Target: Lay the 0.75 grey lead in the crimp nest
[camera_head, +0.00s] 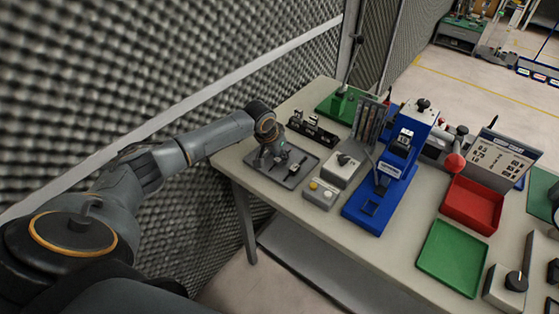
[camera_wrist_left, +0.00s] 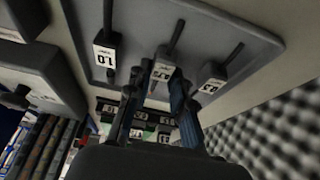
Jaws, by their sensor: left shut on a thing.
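My left gripper (camera_head: 270,158) is low over the dark grey tray (camera_head: 256,166) at the table's left end. In the left wrist view its fingers (camera_wrist_left: 160,85) are shut on the middle lead (camera_wrist_left: 164,70), whose white tag reads like 0.75, upside down. This lead is still at the tray; whether it touches the tray floor I cannot tell. A lead tagged 1.0 (camera_wrist_left: 105,56) and another lead (camera_wrist_left: 211,84) lie on either side of it. The blue press (camera_head: 405,145) stands right of the tray, with a blue base in front; I cannot make out the crimp nest for certain. My right gripper is out of view.
A grey box with a knob (camera_head: 343,168) and a small button box (camera_head: 320,195) stand between tray and press. A dark block holder (camera_head: 313,130) is behind the tray. Red (camera_head: 472,204) and green (camera_head: 452,252) trays lie further right. A foam wall runs along the left.

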